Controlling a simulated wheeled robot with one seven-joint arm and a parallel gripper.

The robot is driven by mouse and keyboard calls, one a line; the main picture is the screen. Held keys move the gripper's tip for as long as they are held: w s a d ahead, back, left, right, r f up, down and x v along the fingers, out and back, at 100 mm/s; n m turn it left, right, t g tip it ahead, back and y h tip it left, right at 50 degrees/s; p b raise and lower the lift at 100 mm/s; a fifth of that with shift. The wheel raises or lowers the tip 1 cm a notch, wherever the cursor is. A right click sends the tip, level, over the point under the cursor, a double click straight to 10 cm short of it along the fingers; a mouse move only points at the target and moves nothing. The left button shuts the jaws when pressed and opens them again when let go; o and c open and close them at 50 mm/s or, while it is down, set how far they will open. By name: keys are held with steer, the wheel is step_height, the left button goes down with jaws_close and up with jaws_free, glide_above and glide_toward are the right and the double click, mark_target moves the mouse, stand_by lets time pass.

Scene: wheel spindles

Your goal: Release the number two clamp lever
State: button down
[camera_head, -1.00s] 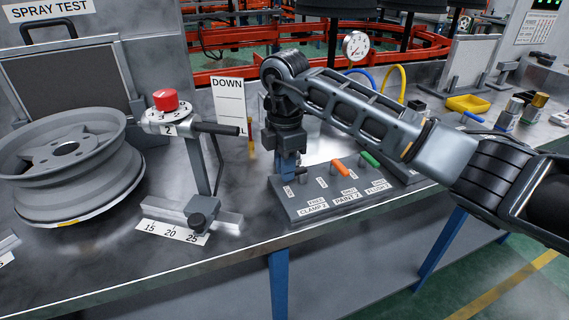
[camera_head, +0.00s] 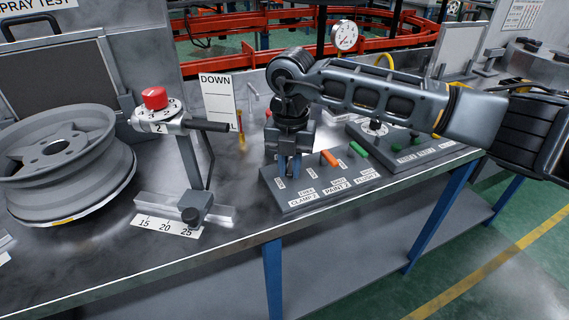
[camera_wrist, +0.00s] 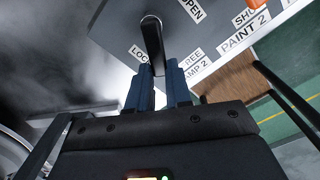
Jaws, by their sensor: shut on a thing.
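The number two clamp lever (camera_wrist: 152,42) is a black handle on a grey panel (camera_head: 290,206), labelled CLAMP 2 (camera_head: 304,199) at its front. In the wrist view it runs from a rounded top end down between the blue fingers of my gripper (camera_wrist: 158,88). My gripper is shut on it. The LOCK label (camera_wrist: 140,54) lies to its left and the FREE label (camera_wrist: 193,63) to its right. In the head view my gripper (camera_head: 290,172) points down over the panel's left end and hides most of the lever.
On the same panel, an orange lever (camera_head: 329,158) for PAINT 2 and a green lever (camera_head: 358,150) stand to the right. A second panel (camera_head: 410,148) is behind. A red-knobbed stand (camera_head: 155,98) and a grey wheel (camera_head: 60,160) are at left.

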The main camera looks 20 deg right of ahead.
steer(key=n, duration=0.1)
steer(key=d+n, duration=0.1)
steer(key=n+b, duration=0.1)
steer(key=shift+s+d+n, duration=0.25)
steer(key=shift+s+n, duration=0.05)
steer(key=shift+s+d+n+b, duration=0.1)
steer(key=shift+d+n+b, duration=0.3)
steer(key=shift+n, duration=0.45)
steer(key=shift+d+n+b, duration=0.2)
steer(key=shift+n+b, duration=0.25)
steer(key=shift+n, duration=0.4)
steer(key=c, duration=1)
jaws_free()
steer(key=shift+c, duration=0.2)
step_height(320, 180, up, 8)
steer(key=shift+f, duration=0.1)
